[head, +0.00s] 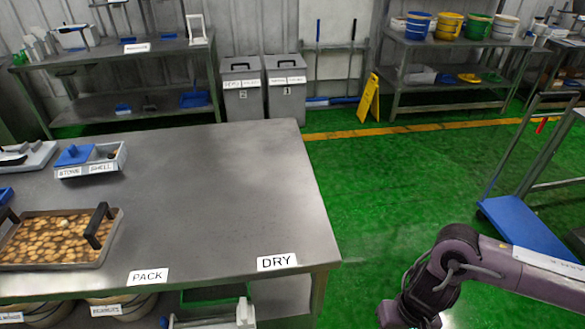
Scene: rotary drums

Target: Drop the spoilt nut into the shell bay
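A small grey two-bay tray (119,162) stands on the steel table at the left, with labels reading STONE and SHELL on its front. The shell bay (103,156) is the right one; a small dark spot (112,155) shows in it, too small to identify. A blue piece (74,155) covers the stone bay. A metal tray of many brown nuts (55,239) with black handles stands nearer; I cannot pick out a spoilt nut. My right arm (458,260) enters at the lower right, off the table, its gripper cut off by the bottom edge. My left gripper is out of view.
The steel table (215,185) is bare in its middle and right, with PACK and DRY labels along its front edge. A white tray with black items (28,157) lies at far left. Green floor is right of it, with a blue-decked trolley (525,230) beyond.

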